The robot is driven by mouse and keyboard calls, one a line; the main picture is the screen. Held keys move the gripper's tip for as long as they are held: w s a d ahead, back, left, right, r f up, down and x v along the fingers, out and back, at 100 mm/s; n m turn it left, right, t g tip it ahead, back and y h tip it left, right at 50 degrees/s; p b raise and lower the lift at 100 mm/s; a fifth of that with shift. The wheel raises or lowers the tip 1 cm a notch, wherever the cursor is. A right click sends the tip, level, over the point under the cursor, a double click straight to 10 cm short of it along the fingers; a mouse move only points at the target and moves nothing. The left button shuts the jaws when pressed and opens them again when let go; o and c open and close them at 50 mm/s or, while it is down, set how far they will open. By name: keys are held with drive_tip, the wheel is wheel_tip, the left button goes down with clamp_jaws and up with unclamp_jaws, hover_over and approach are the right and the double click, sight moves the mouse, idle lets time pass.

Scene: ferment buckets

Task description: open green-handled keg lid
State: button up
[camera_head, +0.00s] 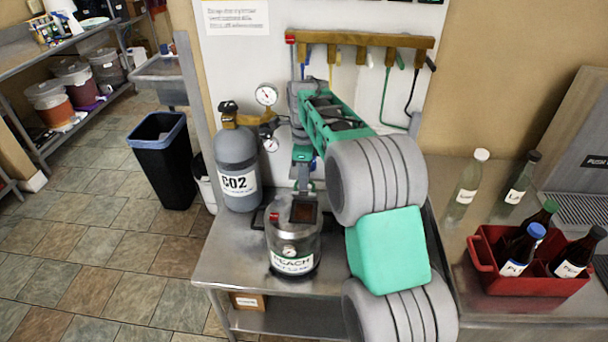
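A green handle cannot be made out on the lid; my arm hangs in front of and above the keg. My gripper (305,184) points down just above the back of the keg's top. Its fingertips are small and partly merged with the lid, so I cannot tell whether they touch it or hold anything.
A grey CO2 cylinder (237,160) with gauges (266,95) stands left of the keg. A hose rack (360,40) hangs behind. A red bottle crate (482,262) and bottles sit on the right counter. A black bin (163,160) stands on the open floor at left.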

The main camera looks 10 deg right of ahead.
clamp_jaws()
idle(1.3)
